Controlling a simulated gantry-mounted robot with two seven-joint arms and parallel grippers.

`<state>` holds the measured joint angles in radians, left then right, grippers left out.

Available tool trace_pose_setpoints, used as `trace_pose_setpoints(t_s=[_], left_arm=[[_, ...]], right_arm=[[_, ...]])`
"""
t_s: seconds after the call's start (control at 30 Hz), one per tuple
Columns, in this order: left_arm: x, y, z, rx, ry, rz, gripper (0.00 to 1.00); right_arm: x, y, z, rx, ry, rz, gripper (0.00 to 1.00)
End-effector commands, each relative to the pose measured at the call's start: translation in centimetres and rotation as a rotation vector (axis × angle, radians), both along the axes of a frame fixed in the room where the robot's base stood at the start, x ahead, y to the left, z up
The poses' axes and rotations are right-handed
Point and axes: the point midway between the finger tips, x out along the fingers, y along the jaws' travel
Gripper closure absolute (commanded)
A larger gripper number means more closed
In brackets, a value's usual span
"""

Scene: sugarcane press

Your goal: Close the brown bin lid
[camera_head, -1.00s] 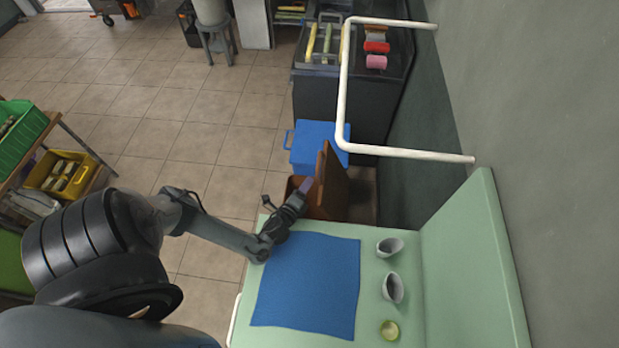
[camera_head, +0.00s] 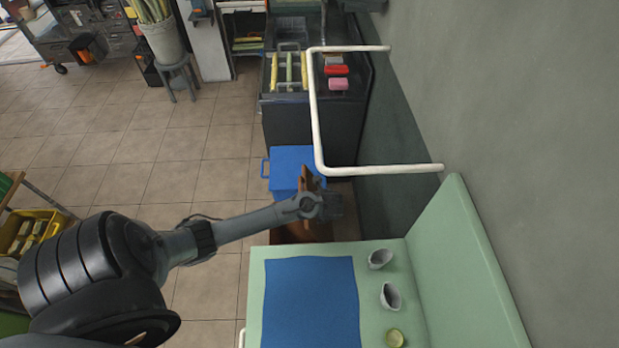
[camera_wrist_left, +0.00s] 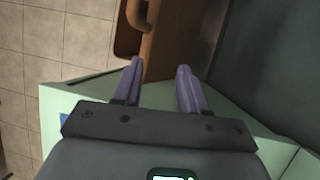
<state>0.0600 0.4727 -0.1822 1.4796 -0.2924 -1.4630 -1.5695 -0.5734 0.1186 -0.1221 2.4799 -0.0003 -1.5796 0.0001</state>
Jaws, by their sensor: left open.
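The brown bin (camera_head: 290,232) stands on the floor just beyond the green table, partly hidden by my left arm. Its brown lid (camera_head: 307,178) stands raised, partly behind my left gripper (camera_head: 331,206). In the left wrist view, the lid (camera_wrist_left: 185,40) is a broad panel past my fingertips, with a curved handle (camera_wrist_left: 137,17) at its left edge. A dark part of the bin (camera_wrist_left: 127,40) shows left of it. My left gripper (camera_wrist_left: 160,68) is open, its purple fingers apart with nothing between them; contact with the lid cannot be told. My right gripper is not in view.
The green table (camera_head: 256,290) carries a blue mat (camera_head: 310,300), two grey cups (camera_head: 380,259) and a green-yellow round thing (camera_head: 395,338). A blue box (camera_head: 285,170) is behind the bin. A white rail (camera_head: 317,120) juts from the wall.

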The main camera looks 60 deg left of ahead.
Motion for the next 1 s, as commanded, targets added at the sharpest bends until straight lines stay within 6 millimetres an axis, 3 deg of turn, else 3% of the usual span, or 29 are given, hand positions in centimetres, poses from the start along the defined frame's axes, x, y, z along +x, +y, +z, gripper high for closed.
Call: trace_pose_setpoints(t_s=[0.27,0.8,0.9,1.0], left_arm=[[-0.1,1.0,0.6,-0.007,0.062,-0.055,0.58],[0.6,10.5,0.6,-0.006,0.059,-0.051,0.58],[0.6,11.9,0.5,-0.006,0.060,-0.053,0.58],[0.7,12.2,-0.9,-0.007,0.060,-0.054,0.58]], right_arm=[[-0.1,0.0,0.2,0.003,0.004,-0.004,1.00],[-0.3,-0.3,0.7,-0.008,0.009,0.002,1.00],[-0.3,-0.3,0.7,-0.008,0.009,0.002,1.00],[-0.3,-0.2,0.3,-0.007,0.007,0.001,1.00]])
